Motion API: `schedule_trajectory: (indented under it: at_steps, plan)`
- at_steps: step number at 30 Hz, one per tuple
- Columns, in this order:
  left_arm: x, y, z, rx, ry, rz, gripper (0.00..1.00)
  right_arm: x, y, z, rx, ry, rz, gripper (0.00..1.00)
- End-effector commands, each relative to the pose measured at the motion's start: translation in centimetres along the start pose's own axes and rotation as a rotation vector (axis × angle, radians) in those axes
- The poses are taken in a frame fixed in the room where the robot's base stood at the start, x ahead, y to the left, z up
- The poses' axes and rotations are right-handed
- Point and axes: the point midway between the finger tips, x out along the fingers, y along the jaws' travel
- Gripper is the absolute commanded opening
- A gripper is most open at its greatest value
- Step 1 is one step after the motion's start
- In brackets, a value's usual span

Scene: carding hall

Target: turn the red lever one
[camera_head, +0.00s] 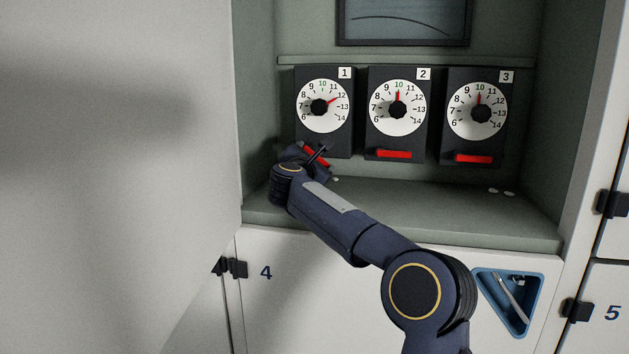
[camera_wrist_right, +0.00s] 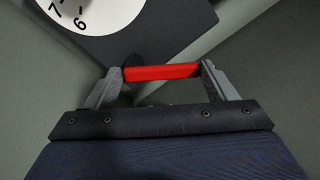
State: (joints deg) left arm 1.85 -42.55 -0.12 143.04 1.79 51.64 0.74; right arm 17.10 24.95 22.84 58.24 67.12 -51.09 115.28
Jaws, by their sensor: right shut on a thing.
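The red lever of unit 1 (camera_head: 313,154) sits at the foot of the black box marked 1 (camera_head: 346,141). It slants down to the right in the head view. My right gripper (camera_head: 317,157) is at this lever. In the right wrist view the red lever (camera_wrist_right: 162,72) lies between the two grey fingers of my right gripper (camera_wrist_right: 160,76), which are shut on its ends. The red pointer of dial 1 (camera_head: 312,122) points up and right, between 11 and 12. My left gripper is not in view.
Box 2 (camera_head: 374,140) and box 3 (camera_head: 456,140) stand to the right, each with a level red lever and a pointer near 10. A large pale panel (camera_head: 110,150) fills the left side. A shelf (camera_head: 480,222) runs below. Small white bits (camera_head: 508,193) lie on it at right.

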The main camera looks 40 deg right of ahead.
Motion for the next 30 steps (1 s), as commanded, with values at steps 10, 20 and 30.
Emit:
schedule_trajectory:
  at_steps: [10,20,30]
  plan:
    - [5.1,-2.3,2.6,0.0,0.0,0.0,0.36,0.1,-0.6,-2.0,0.332,0.002,-0.01,0.37]
    - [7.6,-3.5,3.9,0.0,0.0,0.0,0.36,0.1,0.1,-2.9,0.632,0.004,-0.012,0.37]
    - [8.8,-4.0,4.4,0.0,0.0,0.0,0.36,0.1,0.7,-3.3,0.854,0.004,-0.013,0.37]
